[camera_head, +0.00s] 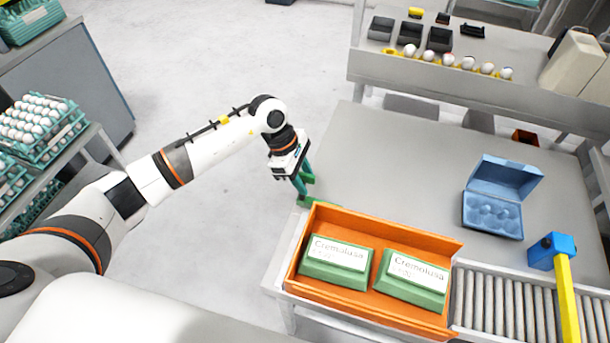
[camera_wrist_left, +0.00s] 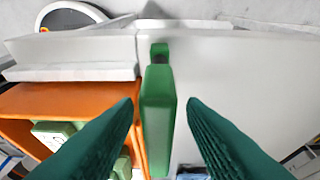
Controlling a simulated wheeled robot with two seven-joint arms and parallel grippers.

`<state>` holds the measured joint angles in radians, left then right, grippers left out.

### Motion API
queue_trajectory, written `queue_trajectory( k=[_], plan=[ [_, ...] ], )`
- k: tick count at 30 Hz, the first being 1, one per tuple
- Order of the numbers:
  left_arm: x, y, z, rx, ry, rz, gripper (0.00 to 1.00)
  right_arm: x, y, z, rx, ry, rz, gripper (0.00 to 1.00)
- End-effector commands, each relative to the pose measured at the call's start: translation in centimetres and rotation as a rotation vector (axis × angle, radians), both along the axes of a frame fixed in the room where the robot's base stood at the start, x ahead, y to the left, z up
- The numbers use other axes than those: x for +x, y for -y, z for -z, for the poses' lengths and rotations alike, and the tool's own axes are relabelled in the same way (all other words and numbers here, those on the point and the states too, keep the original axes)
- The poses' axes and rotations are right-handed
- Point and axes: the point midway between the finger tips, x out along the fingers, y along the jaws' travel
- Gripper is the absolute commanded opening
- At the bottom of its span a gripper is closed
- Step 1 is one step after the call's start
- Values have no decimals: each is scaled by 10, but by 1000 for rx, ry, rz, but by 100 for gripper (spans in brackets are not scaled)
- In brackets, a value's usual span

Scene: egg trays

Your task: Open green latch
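The green latch (camera_wrist_left: 158,115) is a long green bar beside the orange crate's wall, in the middle of the left wrist view. In the head view a green part of it (camera_head: 318,202) shows at the crate's back left corner. My left gripper (camera_head: 303,187) is pointing down near that corner. In the left wrist view its two teal fingers (camera_wrist_left: 165,108) are spread wide, one on each side of the latch, with gaps on both sides. The gripper looks empty. My right gripper is not in view.
The orange crate (camera_head: 378,227) holds two green Cremolusa egg cartons (camera_head: 337,262). A roller conveyor (camera_head: 505,300) and a blue-and-yellow post (camera_head: 566,285) are to its right. An open blue egg carton (camera_head: 492,212) lies on the grey table (camera_head: 400,160), whose middle is clear.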

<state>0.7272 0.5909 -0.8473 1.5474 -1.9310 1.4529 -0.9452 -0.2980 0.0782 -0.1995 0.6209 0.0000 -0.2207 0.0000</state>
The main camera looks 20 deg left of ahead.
Motion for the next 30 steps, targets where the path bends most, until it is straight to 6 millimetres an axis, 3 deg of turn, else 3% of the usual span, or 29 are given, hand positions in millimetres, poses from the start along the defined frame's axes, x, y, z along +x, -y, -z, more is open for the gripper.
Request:
queue_trajectory(
  k=[12, 19, 30],
  plan=[
    [0, 4, 10, 0, 0, 0, 37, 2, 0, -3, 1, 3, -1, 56],
    [0, 4, 10, 0, 0, 0, 1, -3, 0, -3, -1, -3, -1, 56],
    [1, 1, 10, 1, 1, -7, 0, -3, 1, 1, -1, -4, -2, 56]
  ],
)
